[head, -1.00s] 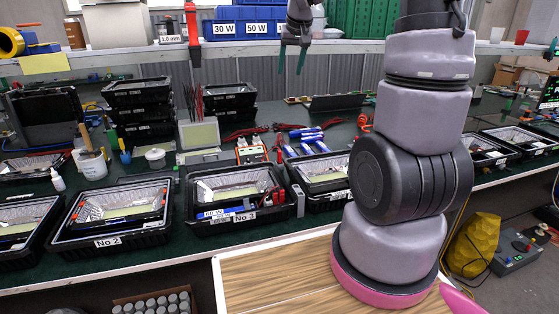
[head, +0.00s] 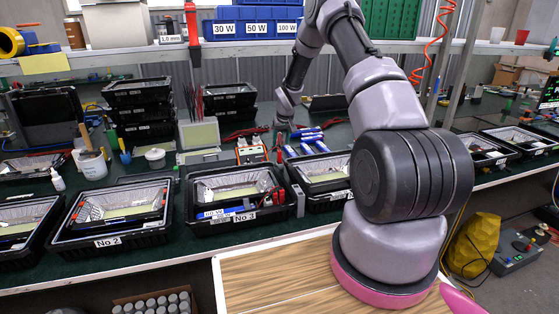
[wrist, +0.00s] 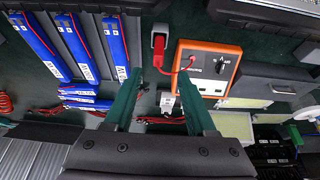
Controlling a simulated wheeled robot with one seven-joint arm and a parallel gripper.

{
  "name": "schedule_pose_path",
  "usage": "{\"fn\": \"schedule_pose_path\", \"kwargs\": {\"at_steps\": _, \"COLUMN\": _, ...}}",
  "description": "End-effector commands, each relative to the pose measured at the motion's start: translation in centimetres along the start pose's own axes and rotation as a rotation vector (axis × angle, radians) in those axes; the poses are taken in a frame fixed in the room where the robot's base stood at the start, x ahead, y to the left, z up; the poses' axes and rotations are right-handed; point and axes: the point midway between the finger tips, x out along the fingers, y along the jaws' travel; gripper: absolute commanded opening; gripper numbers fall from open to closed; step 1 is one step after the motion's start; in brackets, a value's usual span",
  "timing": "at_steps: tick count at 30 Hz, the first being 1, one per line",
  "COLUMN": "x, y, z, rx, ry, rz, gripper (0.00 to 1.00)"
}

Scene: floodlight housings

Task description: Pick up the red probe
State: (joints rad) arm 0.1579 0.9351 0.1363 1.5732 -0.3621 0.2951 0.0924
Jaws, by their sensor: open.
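The red probe (wrist: 159,50) stands in a small grey holder beside an orange meter (wrist: 208,67) in the wrist view. A red lead runs from it to the meter. My gripper (wrist: 158,79) is open, with its two green fingers apart. In the wrist picture the probe lies between and just beyond the fingertips, and the jaws look empty.
Blue battery packs (wrist: 77,48) lie left of the probe in the wrist view. Red leads (wrist: 165,120) lie on the green bench below the fingers. Black floodlight housings (head: 235,192) line the front of the bench. A shelf (head: 150,55) crosses above.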

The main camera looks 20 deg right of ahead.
Motion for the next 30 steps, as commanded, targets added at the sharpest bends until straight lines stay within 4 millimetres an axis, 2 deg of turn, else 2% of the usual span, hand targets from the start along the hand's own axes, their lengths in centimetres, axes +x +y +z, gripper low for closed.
{"fn": "schedule_pose_path", "kwargs": {"at_steps": 3, "x": 1.9, "y": 0.0, "z": 0.0, "rx": 0.000, "ry": -0.001, "rz": 0.000, "gripper": 0.56}}
{"fn": "schedule_pose_path", "kwargs": {"at_steps": 11, "x": 4.1, "y": 0.1, "z": 0.1, "rx": -0.001, "ry": -0.001, "rz": 0.000, "gripper": 0.56}}
{"fn": "schedule_pose_path", "kwargs": {"at_steps": 18, "x": 7.6, "y": 0.3, "z": 0.0, "rx": -0.001, "ry": -0.001, "rz": 0.000, "gripper": 0.56}}
{"fn": "schedule_pose_path", "kwargs": {"at_steps": 27, "x": 8.2, "y": 0.3, "z": 0.0, "rx": 0.000, "ry": 0.000, "rz": 0.000, "gripper": 0.56}}
{"fn": "schedule_pose_path", "kwargs": {"at_steps": 28, "x": 8.2, "y": 0.3, "z": 0.0, "rx": 0.000, "ry": 0.000, "rz": 0.000, "gripper": 0.52}}
{"fn": "schedule_pose_path", "kwargs": {"at_steps": 30, "x": 8.2, "y": 0.3, "z": 0.0, "rx": 0.000, "ry": 0.000, "rz": 0.000, "gripper": 0.26}}
